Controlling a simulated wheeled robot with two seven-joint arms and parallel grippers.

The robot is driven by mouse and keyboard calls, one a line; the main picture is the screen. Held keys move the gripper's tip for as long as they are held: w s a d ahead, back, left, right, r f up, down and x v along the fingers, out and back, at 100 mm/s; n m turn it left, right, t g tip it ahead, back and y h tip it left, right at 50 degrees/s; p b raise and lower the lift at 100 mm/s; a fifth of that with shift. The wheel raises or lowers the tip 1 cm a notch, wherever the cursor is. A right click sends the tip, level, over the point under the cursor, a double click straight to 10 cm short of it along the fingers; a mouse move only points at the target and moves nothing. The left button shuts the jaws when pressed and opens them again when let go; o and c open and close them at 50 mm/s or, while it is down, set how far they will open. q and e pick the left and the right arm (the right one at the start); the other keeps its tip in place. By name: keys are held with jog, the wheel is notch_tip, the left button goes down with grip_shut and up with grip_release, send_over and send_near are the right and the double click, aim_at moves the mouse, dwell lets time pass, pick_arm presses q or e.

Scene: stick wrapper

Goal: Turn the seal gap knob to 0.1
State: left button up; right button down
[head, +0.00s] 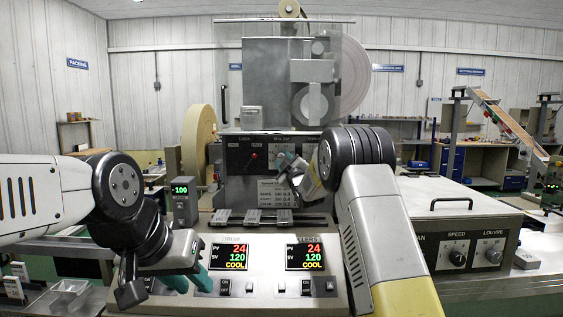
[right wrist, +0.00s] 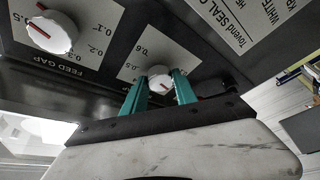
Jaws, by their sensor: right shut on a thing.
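A small white knob (right wrist: 160,77) with a red mark sits between the teal fingers of my right gripper (right wrist: 161,90) in the right wrist view. The fingers are shut on its sides. Scale numbers 0.5 and 0.6 show beside it; its name label is hidden and I cannot tell its exact setting. In the head view my right gripper (head: 285,167) is at the machine's dark front panel (head: 235,158) and covers the knob. My left gripper (head: 188,281) hangs low over the sloped control console, its teal fingers apart and empty.
A larger white knob (right wrist: 52,32) labelled FEED GAP is beside the held one. The console (head: 265,245) carries two temperature displays. A grey box with SPEED and LOUVRE knobs (head: 458,257) stands at the right. A green-lit display (head: 181,190) stands near my left arm.

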jog(key=n+g, duration=0.1)
jog(key=n, duration=0.3)
jog(key=shift+r+y, duration=0.1)
jog(key=shift+y, duration=0.3)
jog(key=shift+n+g, duration=0.9)
jog(key=shift+n, duration=1)
jog(key=c, duration=1)
grip_release()
jog(key=shift+o, duration=0.2)
jog(key=shift+s+d, duration=0.1)
jog(key=v, duration=0.7)
jog(key=shift+s, duration=0.3)
jog(key=shift+d+r, duration=0.1)
